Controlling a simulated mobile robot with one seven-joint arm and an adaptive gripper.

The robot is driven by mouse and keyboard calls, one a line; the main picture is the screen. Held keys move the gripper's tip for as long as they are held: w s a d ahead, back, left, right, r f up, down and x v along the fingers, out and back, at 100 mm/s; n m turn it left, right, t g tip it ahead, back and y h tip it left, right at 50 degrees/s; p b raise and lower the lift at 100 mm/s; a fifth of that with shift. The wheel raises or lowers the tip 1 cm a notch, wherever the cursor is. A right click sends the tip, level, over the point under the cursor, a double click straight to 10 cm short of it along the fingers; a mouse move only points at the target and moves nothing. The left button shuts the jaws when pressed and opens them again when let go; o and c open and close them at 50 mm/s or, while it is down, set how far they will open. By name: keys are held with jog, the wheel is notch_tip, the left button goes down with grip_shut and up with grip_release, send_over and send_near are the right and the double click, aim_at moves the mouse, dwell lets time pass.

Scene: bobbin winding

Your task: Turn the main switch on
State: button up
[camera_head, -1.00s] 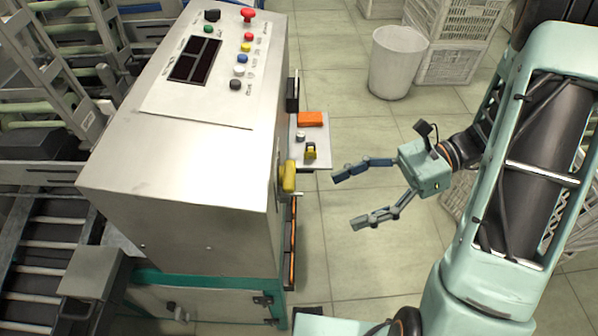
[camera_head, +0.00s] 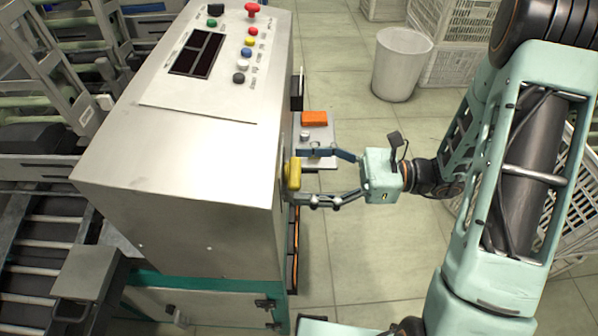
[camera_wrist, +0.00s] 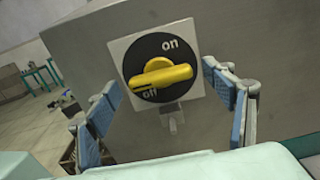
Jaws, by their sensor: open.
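The main switch (camera_wrist: 160,76) is a yellow handle on a black round dial with a pale square plate, on the side of the grey metal cabinet (camera_head: 180,175). In the wrist view the dial reads "on" at upper right and "off" at lower left, and the handle lies nearly level, one end close to "off". In the head view the yellow handle (camera_head: 294,173) sticks out of the cabinet's right side. My gripper (camera_head: 299,178) is open, its fingertips on either side of the handle. In the wrist view the fingers (camera_wrist: 172,100) show apart from it, left and right.
A small shelf (camera_head: 325,160) with an orange block (camera_head: 314,118) juts from the cabinet just beyond my gripper. The control panel (camera_head: 215,50) with several coloured buttons is on top. A white bin (camera_head: 401,65) and crates (camera_head: 455,40) stand behind on the tiled floor.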

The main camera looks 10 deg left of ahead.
jog(key=shift+s+a, duration=0.15)
jog(key=shift+a, duration=0.5)
jog(key=c, duration=1.2)
jog(key=shift+o, duration=0.2)
